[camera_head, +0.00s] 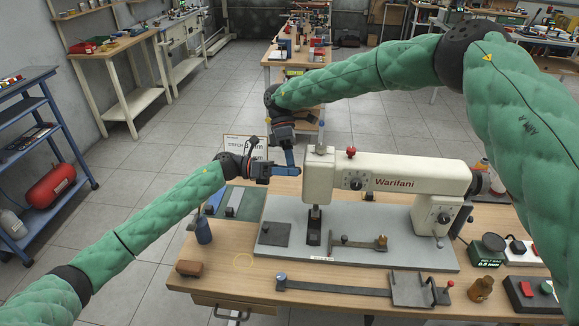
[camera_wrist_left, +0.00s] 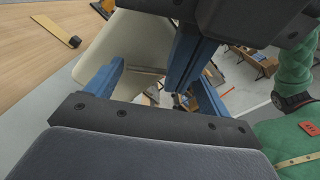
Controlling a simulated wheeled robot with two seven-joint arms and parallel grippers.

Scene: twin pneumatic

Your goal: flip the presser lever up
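The cream sewing machine (camera_head: 415,171) stands on a grey bed plate, its head (camera_head: 318,180) at the left end. My left gripper (camera_head: 296,171) reaches in from the left, close beside that head. In the left wrist view its blue fingers (camera_wrist_left: 158,90) are spread apart, with the cream head beyond them. A thin metal bar (camera_wrist_left: 147,71) shows between the fingers; it may be the presser lever, but I cannot tell whether a finger touches it. My right gripper (camera_head: 290,158) points down just above and behind the left one. Its finger opening is hidden. In the head view I cannot make out the lever.
The grey bed plate (camera_head: 375,252) carries a slide stop and a dark pad. A long metal arm (camera_head: 335,288) lies along the front. The two grippers crowd each other beside the head.

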